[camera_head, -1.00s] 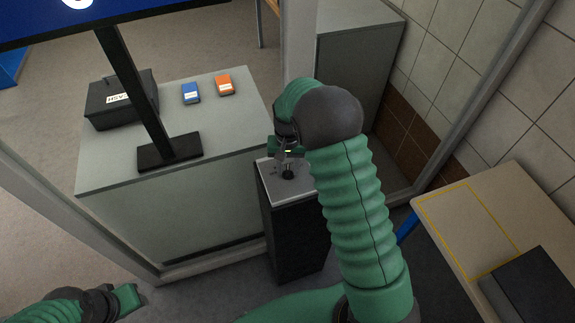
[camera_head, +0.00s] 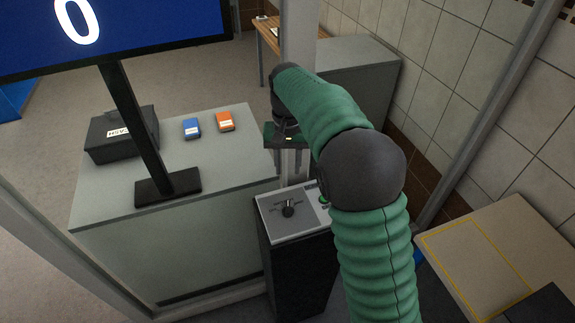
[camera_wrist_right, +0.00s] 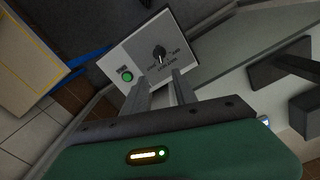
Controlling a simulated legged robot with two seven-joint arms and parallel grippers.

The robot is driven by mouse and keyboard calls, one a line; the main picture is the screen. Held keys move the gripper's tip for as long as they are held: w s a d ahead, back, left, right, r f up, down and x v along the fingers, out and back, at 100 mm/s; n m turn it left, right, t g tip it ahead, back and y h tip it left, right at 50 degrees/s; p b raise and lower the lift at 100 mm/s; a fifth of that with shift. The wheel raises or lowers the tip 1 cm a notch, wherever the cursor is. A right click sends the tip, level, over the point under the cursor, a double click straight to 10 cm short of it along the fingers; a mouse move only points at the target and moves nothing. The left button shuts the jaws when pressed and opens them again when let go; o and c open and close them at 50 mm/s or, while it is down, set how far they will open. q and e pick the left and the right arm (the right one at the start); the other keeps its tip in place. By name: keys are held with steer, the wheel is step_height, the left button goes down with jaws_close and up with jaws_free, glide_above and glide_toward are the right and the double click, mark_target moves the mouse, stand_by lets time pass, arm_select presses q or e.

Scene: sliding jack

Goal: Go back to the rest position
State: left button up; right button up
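My right gripper (camera_head: 288,173) hangs above the light grey panel top (camera_head: 300,228) of a dark pedestal. In the right wrist view its two fingers (camera_wrist_right: 160,78) stand apart with nothing between them, so it is open. A black knob (camera_head: 288,208) sits on the panel, clear of the fingers; it also shows in the wrist view (camera_wrist_right: 159,53). A green button (camera_wrist_right: 127,76) is beside the knob on the panel; my arm partly covers it in the head view. My left gripper is not in view.
A grey counter (camera_head: 230,170) at left bears a dark box (camera_head: 105,140), a blue item (camera_head: 191,129), an orange item (camera_head: 226,121) and a screen (camera_head: 120,35) on a stand. A metal post (camera_head: 298,45) stands behind my right gripper. A table (camera_head: 475,250) is at right.

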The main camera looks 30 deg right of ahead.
steer(key=s+a+f+n+t+b, duration=0.1)
steer(key=s+a+f+n, duration=0.2)
steer(key=s+a+f, duration=0.3)
steer(key=s+a+f+n+t+b, duration=0.1)
steer(key=s+a+f, duration=0.4)
steer(key=s+f, duration=0.5)
steer(key=n+b, duration=0.1)
steer(key=n, duration=0.1)
steer(key=shift+s+a+n+t, duration=0.3)
steer(key=shift+a+n, duration=0.1)
steer(key=shift+s+r, duration=0.1)
steer(key=shift+a, duration=0.1)
